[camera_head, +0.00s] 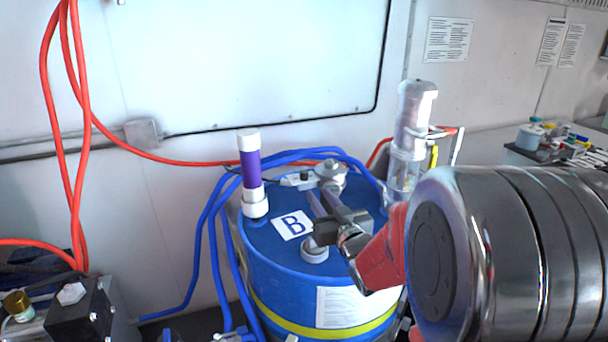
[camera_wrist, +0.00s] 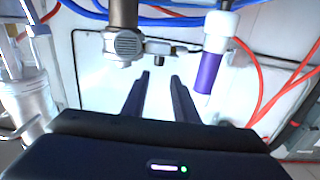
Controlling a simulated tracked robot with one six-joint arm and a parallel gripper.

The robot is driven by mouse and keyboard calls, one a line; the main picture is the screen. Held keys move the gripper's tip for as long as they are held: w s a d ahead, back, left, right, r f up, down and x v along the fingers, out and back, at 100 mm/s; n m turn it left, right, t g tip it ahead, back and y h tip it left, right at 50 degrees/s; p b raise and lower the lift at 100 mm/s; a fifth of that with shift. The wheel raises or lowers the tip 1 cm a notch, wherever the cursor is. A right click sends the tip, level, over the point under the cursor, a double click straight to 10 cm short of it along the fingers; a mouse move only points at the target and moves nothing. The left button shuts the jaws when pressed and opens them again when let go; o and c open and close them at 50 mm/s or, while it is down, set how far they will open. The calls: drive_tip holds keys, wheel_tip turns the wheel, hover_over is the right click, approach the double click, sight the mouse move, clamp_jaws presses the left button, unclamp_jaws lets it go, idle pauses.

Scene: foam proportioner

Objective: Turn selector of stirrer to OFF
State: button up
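The stirrer (camera_head: 331,173) is a grey metal unit on top of the blue drum (camera_head: 275,262). In the wrist view the stirrer (camera_wrist: 124,45) stands upright at upper left, with a vented round housing. A small light grey box (camera_head: 298,181) sits just left of it in the head view. In the wrist view, a small dark part (camera_wrist: 159,61) shows beyond my fingertips and may be the selector; its setting cannot be read. My gripper (camera_head: 318,202) is over the drum top, in front of the stirrer. In the wrist view my gripper (camera_wrist: 160,76) has two parted dark fingers with nothing between them.
A purple-and-white cylinder (camera_head: 250,175) stands on the drum's left side. A clear-and-grey cylinder (camera_head: 408,140) stands at the right. Blue hoses (camera_head: 210,225) loop around the drum, and red hoses (camera_head: 75,130) hang along the wall. A label "B" (camera_head: 293,224) lies near my gripper.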

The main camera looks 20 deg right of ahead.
sight(306, 176)
drive_tip(key=shift+d, duration=0.1)
idle(0.3)
drive_tip(key=w, duration=1.4)
drive_tip(key=shift+d, duration=0.25)
drive_tip(key=shift+c, duration=0.7)
drive_tip(key=shift+s, duration=0.1)
clamp_jaws()
